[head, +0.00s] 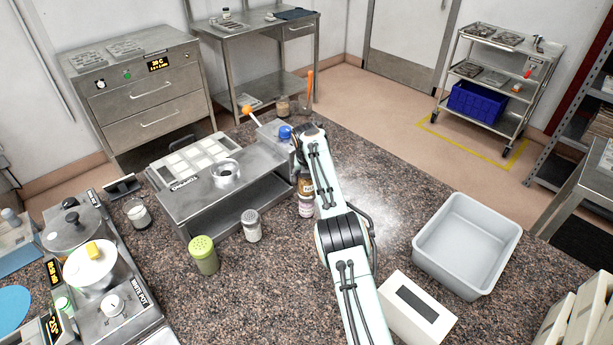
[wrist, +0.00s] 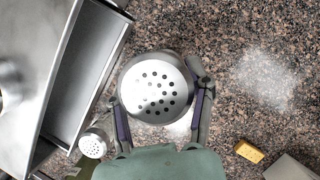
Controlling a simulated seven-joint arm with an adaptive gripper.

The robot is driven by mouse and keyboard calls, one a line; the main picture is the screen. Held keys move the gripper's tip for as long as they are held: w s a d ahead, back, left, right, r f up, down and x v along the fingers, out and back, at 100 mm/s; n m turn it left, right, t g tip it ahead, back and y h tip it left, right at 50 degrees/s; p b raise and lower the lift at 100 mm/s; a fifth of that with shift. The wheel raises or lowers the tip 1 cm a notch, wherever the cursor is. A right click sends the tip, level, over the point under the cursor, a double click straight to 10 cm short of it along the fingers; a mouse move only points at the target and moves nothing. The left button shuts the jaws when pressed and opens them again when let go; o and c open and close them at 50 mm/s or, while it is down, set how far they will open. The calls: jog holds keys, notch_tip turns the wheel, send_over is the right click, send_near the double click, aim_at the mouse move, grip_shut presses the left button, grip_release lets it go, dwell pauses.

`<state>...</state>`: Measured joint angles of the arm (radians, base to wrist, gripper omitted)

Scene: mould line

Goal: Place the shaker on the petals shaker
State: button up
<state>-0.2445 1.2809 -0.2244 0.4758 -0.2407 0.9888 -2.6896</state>
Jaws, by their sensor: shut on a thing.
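My gripper (wrist: 158,104) is shut on a shaker (wrist: 155,82) with a round, perforated metal lid. In the head view the held shaker (head: 306,187) has a brownish-orange label and is partly covered by my arm. Directly below it stands another shaker (head: 306,209) with a pale, pinkish label, likely the petals shaker. I cannot tell whether the two touch. A pale patch shows under the held shaker in the wrist view, too hidden to identify. A third shaker (head: 252,227) with a grey perforated lid stands to the left; it also shows in the wrist view (wrist: 93,146).
A green shaker (head: 203,256) stands front left. A steel topping station (head: 185,192) is close on the left. A grey tub (head: 446,270) and white box (head: 403,325) are right. A yellow block (wrist: 249,152) lies near white powder (wrist: 268,80) on the granite counter.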

jog(key=o, duration=1.2)
jog(key=shift+f, duration=0.1)
jog(key=v, duration=1.2)
jog(key=s+d+r+m+g, duration=0.1)
jog(key=s+d+r+m, duration=0.55)
jog(key=s+m, duration=0.4)
jog(key=s+d+f+m+g, duration=0.1)
jog(key=s+m, duration=0.7)
jog(key=s, duration=0.3)
jog(key=s+d+f+m+g, duration=0.1)
jog(key=s+f+m, duration=0.1)
jog(key=s+m, duration=0.6)
jog(key=s+d+f+m+g, duration=0.1)
jog(key=s+d+m, duration=0.1)
jog(key=s+m, duration=0.6)
jog(key=shift+s+f+g+y, duration=0.15)
jog(key=shift+s+y, duration=0.05)
jog(key=shift+s, duration=1.6)
jog(key=shift+s+f+g+y, duration=0.15)
jog(key=shift+s+y, duration=0.05)
jog(key=shift+s, duration=1.6)
